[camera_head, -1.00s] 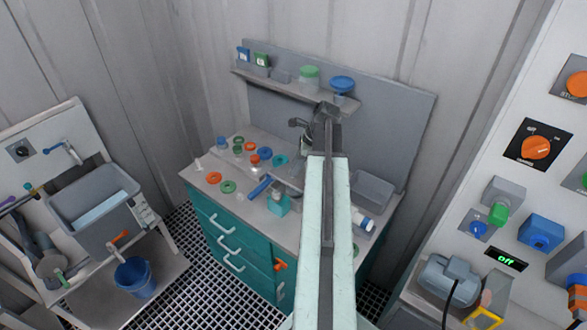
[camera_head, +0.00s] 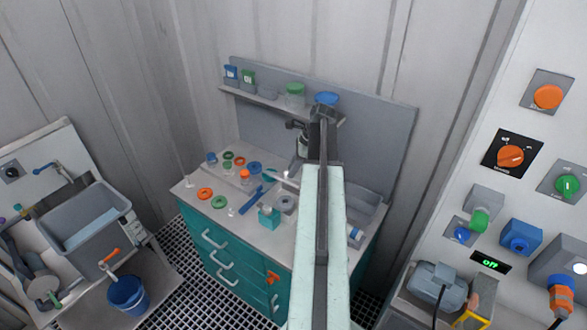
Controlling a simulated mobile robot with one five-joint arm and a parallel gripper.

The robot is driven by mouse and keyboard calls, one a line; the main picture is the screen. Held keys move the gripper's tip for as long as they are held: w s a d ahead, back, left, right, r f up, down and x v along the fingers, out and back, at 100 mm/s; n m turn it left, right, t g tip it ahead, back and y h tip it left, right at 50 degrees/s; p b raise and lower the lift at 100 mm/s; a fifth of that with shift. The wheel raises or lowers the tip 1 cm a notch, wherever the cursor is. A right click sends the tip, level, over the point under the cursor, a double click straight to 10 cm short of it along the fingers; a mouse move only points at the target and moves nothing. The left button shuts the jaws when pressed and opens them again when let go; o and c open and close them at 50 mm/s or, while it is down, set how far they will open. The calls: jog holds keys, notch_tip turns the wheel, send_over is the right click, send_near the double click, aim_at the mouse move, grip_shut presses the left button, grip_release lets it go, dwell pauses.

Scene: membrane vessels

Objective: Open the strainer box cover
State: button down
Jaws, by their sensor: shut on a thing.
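My arm reaches up the middle of the head view to my gripper (camera_head: 304,129), in front of the workbench's back panel and below the blue-lidded jar on the shelf. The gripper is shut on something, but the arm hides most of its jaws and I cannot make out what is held. A grey open-looking box (camera_head: 369,207) stands at the right end of the bench, partly behind my arm. I cannot tell whether it is the strainer box. I cannot clearly identify any strainer box cover.
The workbench (camera_head: 275,237) holds coloured rings, small jars and a blue tool (camera_head: 251,200). A shelf (camera_head: 262,99) with jars runs behind. A sink (camera_head: 88,214) and blue bucket (camera_head: 128,293) are left. A control panel (camera_head: 540,190) with knobs is close on the right.

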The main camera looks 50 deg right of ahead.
jog(key=c, duration=1.5)
grip_release()
jog(key=shift+w+d+f, duration=0.2)
jog(key=shift+d+f, duration=0.05)
jog(key=shift+d, duration=0.35)
jog(key=o, duration=0.3)
jog(key=shift+w+d+f, duration=0.4)
jog(key=shift+w+f, duration=0.05)
jog(key=shift+o, duration=0.2)
jog(key=shift+s+a+r, duration=0.15)
jog(key=shift+a+r, duration=0.05)
